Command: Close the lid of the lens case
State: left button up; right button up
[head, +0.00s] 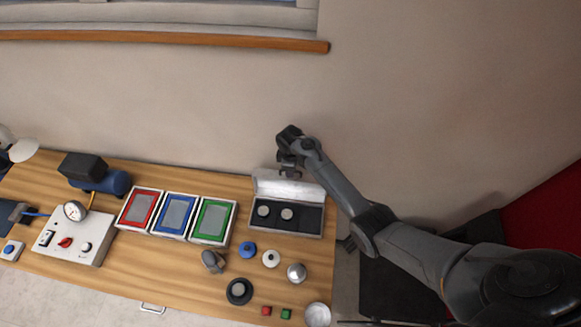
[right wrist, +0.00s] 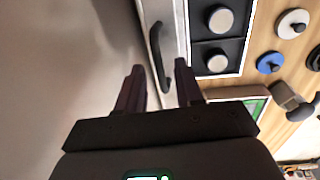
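The lens case (head: 283,235) stands at the right end of the table. Its pale lid (head: 300,190) is open, standing up at the back. Two round pale lenses (head: 264,210) sit in its dark insert, and the compartments to their right look empty. My right gripper (head: 290,171) is above and behind the lid. In the right wrist view my right gripper (right wrist: 160,72) is open, and the lid's dark curved handle (right wrist: 155,45) shows between its fingers. I cannot tell whether they touch it. My left gripper is not in view.
Red, blue and green framed trays (head: 176,216) stand left of the case. Blue (head: 248,250), white (head: 271,258) and metal (head: 296,272) round parts lie in front of it. A control box with a gauge (head: 75,240) is further left. The wall is close behind.

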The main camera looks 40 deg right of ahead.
grip_shut()
dwell(1.4)
